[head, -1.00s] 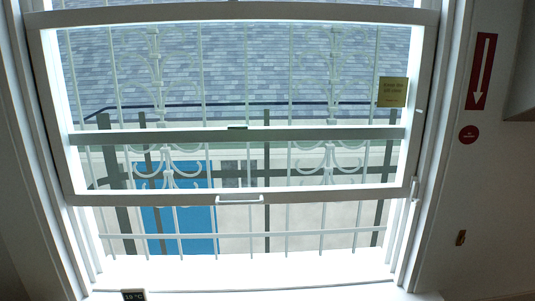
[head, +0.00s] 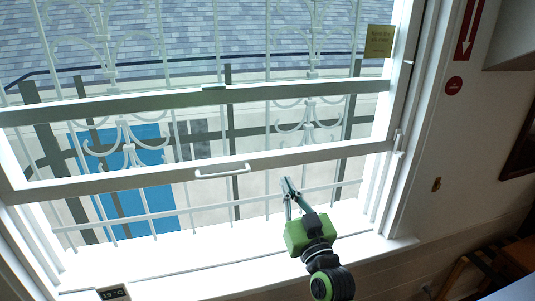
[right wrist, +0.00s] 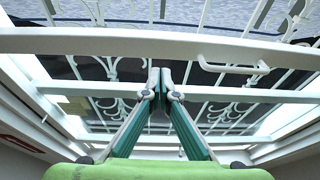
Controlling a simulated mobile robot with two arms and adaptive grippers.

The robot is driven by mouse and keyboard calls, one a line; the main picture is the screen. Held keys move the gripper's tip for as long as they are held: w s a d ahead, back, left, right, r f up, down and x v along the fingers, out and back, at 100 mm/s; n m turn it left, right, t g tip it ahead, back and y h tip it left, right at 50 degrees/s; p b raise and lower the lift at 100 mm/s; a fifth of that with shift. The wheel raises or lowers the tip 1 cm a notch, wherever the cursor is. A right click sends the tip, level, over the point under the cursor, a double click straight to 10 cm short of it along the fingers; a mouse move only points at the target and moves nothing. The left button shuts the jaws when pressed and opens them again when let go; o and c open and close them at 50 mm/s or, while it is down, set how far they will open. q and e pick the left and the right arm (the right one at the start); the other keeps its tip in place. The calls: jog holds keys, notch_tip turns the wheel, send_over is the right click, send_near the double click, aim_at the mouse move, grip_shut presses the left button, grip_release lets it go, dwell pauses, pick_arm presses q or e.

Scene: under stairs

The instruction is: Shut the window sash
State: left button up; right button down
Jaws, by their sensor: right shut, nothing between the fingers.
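The white window sash (head: 120,181) is raised, with an open gap between its bottom rail and the sill (head: 240,270). A white handle (head: 223,171) sits on the bottom rail. My right gripper (head: 287,183) is shut and empty, in the gap below the rail and to the right of the handle. In the right wrist view, the shut fingertips (right wrist: 160,73) show in front of the window, with the handle (right wrist: 234,68) to their right and the bottom rail (right wrist: 120,42) across the view. I cannot tell whether the fingers touch anything. My left gripper is not in view.
White bars (head: 230,203) stand outside the window. A small temperature display (head: 113,292) is at the sill's lower left. A latch (head: 399,142) is on the right frame. Wooden furniture (head: 490,268) stands at the lower right.

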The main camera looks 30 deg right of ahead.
aim_at(277, 147)
notch_tip(277, 147, up, 5)
jog(key=s+t, duration=0.1)
jog(key=shift+h, duration=0.3)
jog(key=p+x, duration=0.1)
jog(key=x, duration=0.2)
jog(key=p+x, duration=0.1)
jog(key=x, duration=0.2)
jog(key=p+x, duration=0.2)
jog(key=x, duration=0.1)
jog(key=shift+w+d+r, duration=0.2)
jog(key=shift+d, duration=0.25)
notch_tip(277, 147, down, 3)
jog(key=shift+s+f, duration=0.1)
jog(key=shift+f, duration=0.6)
